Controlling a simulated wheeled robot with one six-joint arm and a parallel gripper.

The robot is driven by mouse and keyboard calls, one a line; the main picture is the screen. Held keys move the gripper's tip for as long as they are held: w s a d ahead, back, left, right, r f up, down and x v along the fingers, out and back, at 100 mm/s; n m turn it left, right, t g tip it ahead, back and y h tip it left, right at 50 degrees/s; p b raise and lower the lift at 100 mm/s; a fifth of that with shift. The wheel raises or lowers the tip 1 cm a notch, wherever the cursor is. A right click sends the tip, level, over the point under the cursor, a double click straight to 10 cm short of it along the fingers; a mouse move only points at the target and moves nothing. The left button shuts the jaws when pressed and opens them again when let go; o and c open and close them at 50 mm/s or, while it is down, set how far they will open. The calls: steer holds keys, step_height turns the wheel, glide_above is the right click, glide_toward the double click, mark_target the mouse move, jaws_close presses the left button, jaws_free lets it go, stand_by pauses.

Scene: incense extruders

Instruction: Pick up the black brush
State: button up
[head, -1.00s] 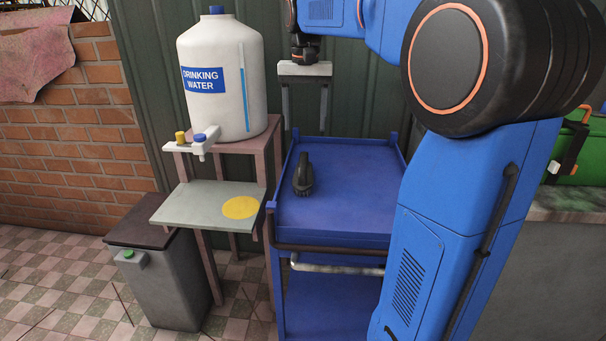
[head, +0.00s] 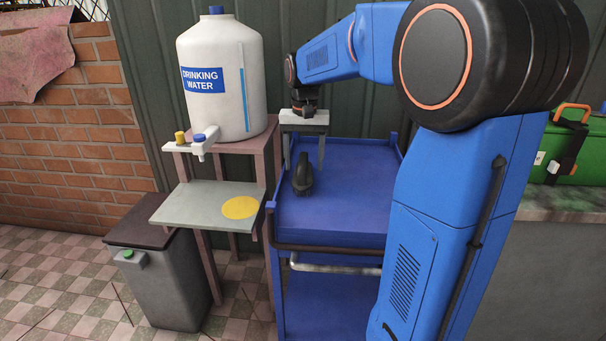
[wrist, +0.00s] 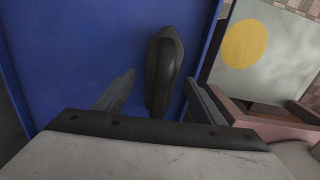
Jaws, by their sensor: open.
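The black brush (head: 302,176) lies on the blue trolley's top tray (head: 350,210), near its left side. My gripper (head: 304,158) is open above the tray, with its fingers reaching down around the brush's far part. In the wrist view the brush (wrist: 163,65) shows between the two fingers of my gripper (wrist: 160,92), apart from both. Its near end is hidden by the gripper body. I cannot tell the exact height of the fingertips over the tray.
A white drinking water container (head: 222,80) stands on a pink stand left of the trolley. A grey shelf (head: 190,208) with a yellow disc (head: 239,207) is below its tap. A grey bin (head: 165,275) stands left. A green case (head: 567,150) is at right. The tray's right part is clear.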

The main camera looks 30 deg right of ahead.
steer(key=shift+w+f, duration=0.15)
steer(key=shift+f, duration=1.05)
steer(key=shift+w+f, duration=0.15)
steer(key=shift+f, duration=1)
steer(key=shift+c, duration=0.7)
steer(key=c, duration=0.9)
steer(key=shift+c, duration=0.2)
steer(key=shift+r, duration=0.1)
step_height(320, 180, up, 10)
steer(key=shift+f, duration=0.1)
